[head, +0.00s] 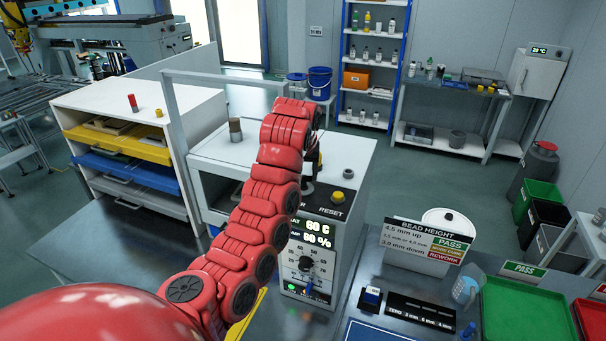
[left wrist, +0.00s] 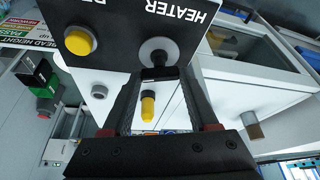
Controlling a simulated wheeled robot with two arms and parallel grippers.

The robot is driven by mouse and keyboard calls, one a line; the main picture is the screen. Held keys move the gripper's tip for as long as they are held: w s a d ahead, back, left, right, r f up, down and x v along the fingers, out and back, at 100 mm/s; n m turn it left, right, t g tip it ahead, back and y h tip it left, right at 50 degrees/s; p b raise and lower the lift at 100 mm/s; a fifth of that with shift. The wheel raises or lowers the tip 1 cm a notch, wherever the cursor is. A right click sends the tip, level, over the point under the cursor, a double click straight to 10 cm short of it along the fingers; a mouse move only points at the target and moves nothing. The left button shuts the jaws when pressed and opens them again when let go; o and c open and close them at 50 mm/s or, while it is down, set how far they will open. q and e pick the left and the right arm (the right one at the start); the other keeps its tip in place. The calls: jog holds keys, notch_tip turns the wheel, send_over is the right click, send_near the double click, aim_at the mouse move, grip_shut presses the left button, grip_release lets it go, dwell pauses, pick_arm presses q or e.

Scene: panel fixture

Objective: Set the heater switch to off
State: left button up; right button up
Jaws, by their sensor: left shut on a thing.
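The heater switch (left wrist: 158,50) shows in the left wrist view as a round grey collar below the HEATER lettering on the dark panel (left wrist: 118,30). My left gripper (left wrist: 160,74) is shut at the switch, its fingertips closed on the lever. The fingertips hide most of the lever, so I cannot tell which way it points. In the head view my red left arm comes over the front of the white control box (head: 347,235), and the left gripper (head: 313,175) is mostly hidden behind it. My right gripper is not in view.
A yellow reset button (head: 337,197) sits close beside the switch. The box front has a lit display (head: 312,232) and a black dial (head: 306,264). A brown-topped post (head: 235,129) stands on the box top. The bead height sign (head: 428,241) stands to the right.

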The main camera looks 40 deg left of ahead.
pick_arm(q)
jog(key=n, duration=0.1)
jog(key=n+y, duration=0.1)
jog(key=n, duration=0.1)
jog(key=shift+w+d+r+n+g, duration=0.1)
jog(key=shift+w+d+n+g, duration=0.1)
jog(key=shift+n+g, duration=0.15)
jog(key=shift+n+g+y, duration=0.35)
jog(key=shift+n+y, duration=0.05)
jog(key=shift+n, duration=0.55)
jog(key=n+g+b, duration=0.1)
jog(key=n, duration=0.1)
jog(key=shift+w+n, duration=0.1)
jog(key=shift+n, duration=0.2)
jog(key=shift+w+d+n+g, duration=0.1)
jog(key=shift+n+g, duration=0.2)
jog(key=shift+n, duration=0.5)
jog(key=shift+n+b, duration=0.3)
jog(key=shift+b, duration=0.1)
jog(key=shift+n, duration=0.3)
jog(key=shift+n+g, duration=0.3)
